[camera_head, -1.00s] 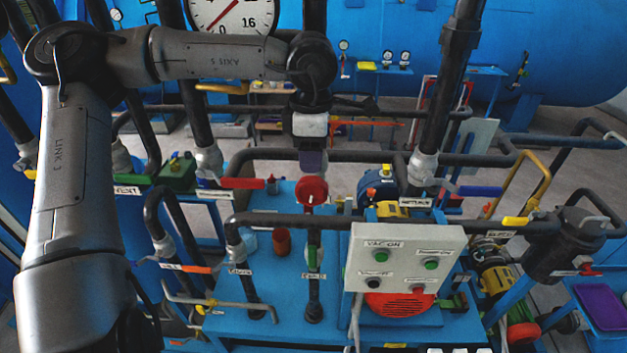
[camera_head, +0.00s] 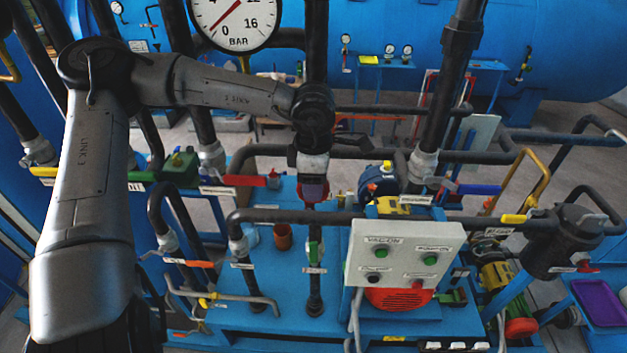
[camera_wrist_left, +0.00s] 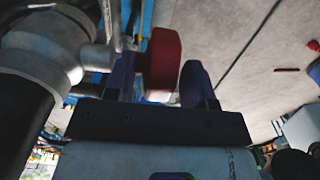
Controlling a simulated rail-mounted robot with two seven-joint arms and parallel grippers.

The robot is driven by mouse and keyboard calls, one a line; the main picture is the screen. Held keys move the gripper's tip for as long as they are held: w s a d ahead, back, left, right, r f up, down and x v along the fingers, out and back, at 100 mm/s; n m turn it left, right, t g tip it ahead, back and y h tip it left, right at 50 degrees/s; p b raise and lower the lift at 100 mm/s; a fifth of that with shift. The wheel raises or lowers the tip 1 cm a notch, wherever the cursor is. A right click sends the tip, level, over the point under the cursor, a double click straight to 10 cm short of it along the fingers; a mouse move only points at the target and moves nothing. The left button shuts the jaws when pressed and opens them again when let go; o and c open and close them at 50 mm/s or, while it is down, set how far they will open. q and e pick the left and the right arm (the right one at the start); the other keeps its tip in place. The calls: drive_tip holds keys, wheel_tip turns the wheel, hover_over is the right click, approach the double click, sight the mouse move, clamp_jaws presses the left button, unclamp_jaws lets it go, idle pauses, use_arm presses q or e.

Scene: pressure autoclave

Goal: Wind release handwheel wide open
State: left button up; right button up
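The red release handwheel (camera_head: 325,194) stands upright on pipework at the middle of the head view, mostly covered by my left gripper. My left gripper (camera_head: 312,190) points down over it, one purple finger in front of the wheel. In the left wrist view the red wheel (camera_wrist_left: 165,60) shows edge-on in the gap between the two fingers of my left gripper (camera_wrist_left: 158,85). The fingers stand apart on either side of the wheel; whether they touch it is unclear. My right gripper is out of view.
A grey button panel (camera_head: 405,255) stands right of and below the wheel. A red-handled valve (camera_head: 245,180) lies to the left, a blue-handled one (camera_head: 478,189) to the right. A dark horizontal pipe (camera_head: 290,216) crosses below. A pressure gauge (camera_head: 236,20) hangs above.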

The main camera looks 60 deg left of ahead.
use_arm(q)
drive_tip(key=c, duration=0.8)
drive_tip(key=shift+f+t+b, duration=0.1)
drive_tip(key=shift+t+b, duration=0.2)
drive_tip(key=shift+b, duration=0.5)
drive_tip(key=shift+c, duration=0.2)
drive_tip(key=shift+s+t+h+b, duration=0.1)
drive_tip(key=shift+t+h+b, duration=0.2)
drive_tip(key=shift+h+b, duration=0.1)
drive_tip(key=o, duration=0.9)
drive_tip(key=shift+s+a+r+b, duration=0.2)
drive_tip(key=shift+s+r+b, duration=0.1)
drive_tip(key=shift+r, duration=2.05)
drive_tip(key=shift+s+a+r+b, duration=0.15)
drive_tip(key=shift+s+r+b, duration=0.1)
drive_tip(key=shift+r, duration=2.05)
drive_tip(key=shift+s+a+r+b, duration=0.2)
drive_tip(key=shift+s+r+b, duration=0.1)
drive_tip(key=shift+r, duration=2.05)
